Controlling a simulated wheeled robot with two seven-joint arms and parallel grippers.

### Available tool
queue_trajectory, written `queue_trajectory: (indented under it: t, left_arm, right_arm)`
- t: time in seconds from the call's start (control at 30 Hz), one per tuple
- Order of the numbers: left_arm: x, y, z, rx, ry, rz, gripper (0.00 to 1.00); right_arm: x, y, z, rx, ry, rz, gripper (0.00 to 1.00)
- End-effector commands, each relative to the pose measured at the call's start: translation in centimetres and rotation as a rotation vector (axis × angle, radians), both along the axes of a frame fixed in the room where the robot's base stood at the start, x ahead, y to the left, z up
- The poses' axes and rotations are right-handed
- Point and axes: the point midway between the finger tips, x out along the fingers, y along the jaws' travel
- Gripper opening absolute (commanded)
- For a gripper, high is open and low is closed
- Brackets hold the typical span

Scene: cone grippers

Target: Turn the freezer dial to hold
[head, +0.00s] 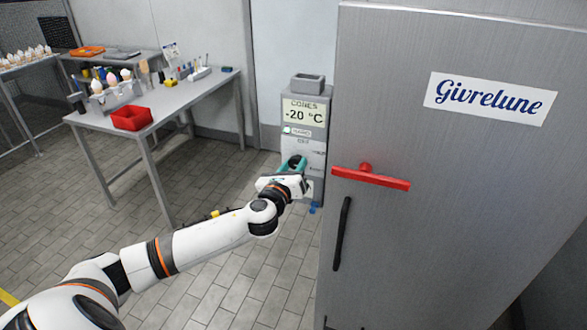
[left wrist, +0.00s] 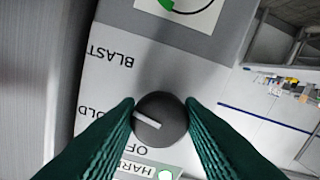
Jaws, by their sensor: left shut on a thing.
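The freezer's grey control panel (head: 317,150) stands left of the freezer door, with a "CONES -20 °C" display (head: 304,112). My left gripper (head: 293,163) is at the panel's front, and its green fingers also show in the left wrist view (left wrist: 160,112). They are shut on the round dark grey dial (left wrist: 165,105), one finger on each side. The dial's white pointer mark slants toward the left side in that view, near a label reading "OLD", its first letter hidden by a finger. "BLAST" and part of "OFF" also show. The head view hides the dial behind my gripper. My right gripper is not in view.
The tall freezer door (head: 440,200) has a red handle bar (head: 370,179) and a black handle (head: 342,233), close right of my left gripper. A grey table (head: 170,98) with a red bin (head: 132,119) stands at the left. The tiled floor between is clear.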

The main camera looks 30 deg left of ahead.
Motion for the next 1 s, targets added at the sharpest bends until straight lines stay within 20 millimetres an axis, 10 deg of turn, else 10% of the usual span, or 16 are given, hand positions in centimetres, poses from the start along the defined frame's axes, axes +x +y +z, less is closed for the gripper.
queue_trajectory:
  t: [1.0]
  left_arm:
    - [0.0, -0.1, 0.1, -0.688, -0.166, 0.001, 0.11]
  right_arm:
    - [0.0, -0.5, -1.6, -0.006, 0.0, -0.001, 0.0]
